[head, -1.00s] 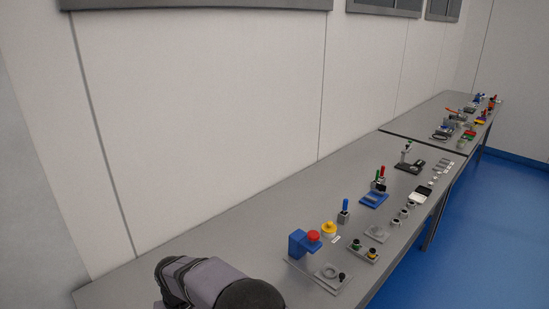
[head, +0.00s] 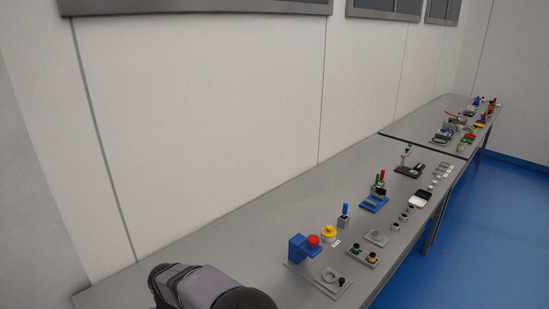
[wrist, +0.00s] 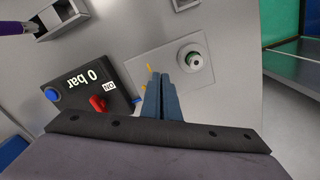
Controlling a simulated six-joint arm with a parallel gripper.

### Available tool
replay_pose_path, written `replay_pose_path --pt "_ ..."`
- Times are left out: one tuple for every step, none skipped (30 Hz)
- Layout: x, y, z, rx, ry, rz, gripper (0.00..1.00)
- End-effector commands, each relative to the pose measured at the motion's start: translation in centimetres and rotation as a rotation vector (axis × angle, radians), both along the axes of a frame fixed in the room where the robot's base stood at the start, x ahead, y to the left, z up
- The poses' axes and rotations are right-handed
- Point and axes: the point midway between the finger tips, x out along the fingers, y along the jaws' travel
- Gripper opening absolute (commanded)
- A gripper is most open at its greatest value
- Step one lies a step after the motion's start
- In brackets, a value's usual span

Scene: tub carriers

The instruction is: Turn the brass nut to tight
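In the wrist view, my gripper (wrist: 159,76) has its two blue-grey fingers close together, with little or no gap showing. The fingertips are over a light plate (wrist: 138,60). Small yellow, brass-coloured bits (wrist: 150,68) show just left of the fingertips. The rest of that part is hidden behind the fingers, so I cannot tell whether it is the brass nut or whether the fingers touch it. A round grey fitting (wrist: 194,60) with a dark centre stands on the same plate, right of the fingers. In the head view the gripper is out of sight.
Left of the fingers is a black panel (wrist: 88,85) reading "0 bar", with a red handle (wrist: 97,104) marked ON and a blue knob (wrist: 52,94). A grey open box (wrist: 60,18) stands beyond. In the head view, the bench (head: 240,235) carries several small fixtures.

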Motion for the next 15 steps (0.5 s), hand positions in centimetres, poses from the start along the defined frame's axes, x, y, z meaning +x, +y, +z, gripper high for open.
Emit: replay_pose_path --pt "0.2 0.3 0.2 0.006 -0.007 0.001 0.0" --pt "0.2 0.4 0.2 0.006 -0.007 0.001 0.0" --pt "0.1 0.5 0.2 0.006 -0.007 0.001 0.0" --pt "0.1 0.6 0.2 0.006 -0.006 0.001 0.0" --pt "0.1 0.6 0.1 0.006 -0.006 0.001 0.0" --pt "0.1 0.8 0.1 0.006 -0.006 0.001 0.0" --pt "0.1 0.8 0.1 0.006 -0.007 0.001 0.0" --pt "0.1 0.9 0.2 0.006 -0.007 0.001 0.0" --pt "0.1 1.1 0.2 0.007 -0.007 0.002 0.0" --pt "0.1 1.1 0.2 0.007 -0.007 0.002 0.0" --pt "0.1 1.2 0.2 0.007 -0.007 0.002 0.0" --pt "0.1 1.3 0.2 0.007 -0.008 0.002 0.0" --pt "0.2 1.3 0.2 0.007 -0.008 0.002 0.0" --pt "0.2 1.4 0.2 0.007 -0.008 0.002 0.0" --pt "0.2 1.4 0.2 0.007 -0.008 0.002 0.0"
